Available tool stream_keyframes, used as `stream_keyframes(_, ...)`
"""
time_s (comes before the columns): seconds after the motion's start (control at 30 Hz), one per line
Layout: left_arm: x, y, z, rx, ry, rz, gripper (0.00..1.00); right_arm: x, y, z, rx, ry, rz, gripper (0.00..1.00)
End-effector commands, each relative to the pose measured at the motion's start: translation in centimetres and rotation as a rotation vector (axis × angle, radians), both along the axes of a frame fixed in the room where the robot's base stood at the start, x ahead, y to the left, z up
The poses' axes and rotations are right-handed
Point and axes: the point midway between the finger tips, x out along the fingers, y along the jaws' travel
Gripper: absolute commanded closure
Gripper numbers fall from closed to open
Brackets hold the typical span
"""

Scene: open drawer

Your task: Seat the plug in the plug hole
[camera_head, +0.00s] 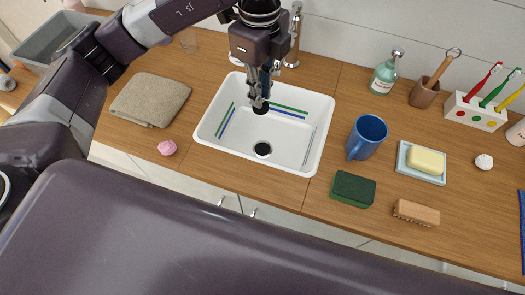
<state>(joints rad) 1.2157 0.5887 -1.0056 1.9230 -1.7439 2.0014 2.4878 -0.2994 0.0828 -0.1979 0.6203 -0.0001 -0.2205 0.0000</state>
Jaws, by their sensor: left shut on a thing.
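The white sink basin (282,151) is set in the wooden counter, with green and blue strips along its inner walls. The plug hole (263,149) is a dark round opening with a pale rim in the basin floor, and nothing covers it. My left gripper (260,103) points down over the basin, shut on a small black plug (261,110). In the picture the plug lies above the hole, apart from it. Its exact height over the floor is hard to tell. My right gripper is not in view.
A chrome tap (294,40) stands behind the basin, close to my left arm. A blue mug (367,137), a green sponge (352,189) and a soap dish (402,165) stand to the right. A folded towel (150,100) and a pink lump (167,148) lie to the left.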

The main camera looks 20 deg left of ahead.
Motion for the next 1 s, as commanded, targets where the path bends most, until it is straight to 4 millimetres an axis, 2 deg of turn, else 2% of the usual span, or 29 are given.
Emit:
stream_keyframes(0.13,0.2,-0.3,-0.2,-0.001,0.0,0.179,1.0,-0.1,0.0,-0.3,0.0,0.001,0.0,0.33)
stream_keyframes(0.27,0.3,-0.4,-0.5,0.0,0.003,0.249,1.0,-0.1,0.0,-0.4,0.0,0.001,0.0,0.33)
stream_keyframes(0.33,0.2,-0.4,-1.4,0.0,0.006,0.261,1.0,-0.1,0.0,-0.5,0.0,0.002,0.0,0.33)
stream_keyframes(0.77,0.1,-0.4,-12.6,-0.001,0.009,0.263,1.0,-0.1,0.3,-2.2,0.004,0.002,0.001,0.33)
stream_keyframes(0.9,0.2,-0.3,-14.8,0.002,0.004,0.261,1.0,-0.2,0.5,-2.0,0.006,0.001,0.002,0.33)
stream_keyframes(1.0,0.3,-0.3,-15.6,0.0,0.003,0.261,1.0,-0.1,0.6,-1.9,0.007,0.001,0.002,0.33)
